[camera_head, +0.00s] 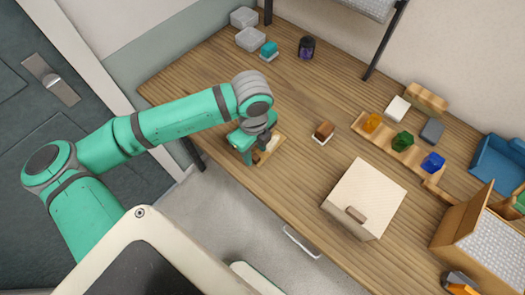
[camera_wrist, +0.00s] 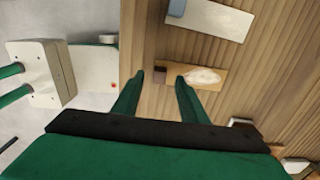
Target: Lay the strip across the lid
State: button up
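My gripper (camera_head: 258,141) is low over the left front edge of the wooden table. In the wrist view its two green fingers (camera_wrist: 159,82) stand apart with a gap between them. A tan board (camera_wrist: 172,88) lies just beyond the fingertips, bearing a small brown block and a pale, glossy piece (camera_wrist: 205,76). The board also shows beside my gripper in the head view (camera_head: 272,148). A cream box with a flat lid (camera_head: 378,188) and a brown handle (camera_head: 355,214) stands to the right. I cannot tell which piece is the strip.
A brown block (camera_head: 324,128) sits on a white pad between gripper and box. A wooden rack with orange (camera_head: 372,122), green (camera_head: 402,140) and blue (camera_head: 433,162) pieces stands behind the box. Grey containers (camera_head: 250,38) are at the back left. The table's middle is mostly clear.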

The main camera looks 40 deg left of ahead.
jog(key=shift+f, duration=1.35)
jog(key=shift+c, duration=0.6)
grip_shut()
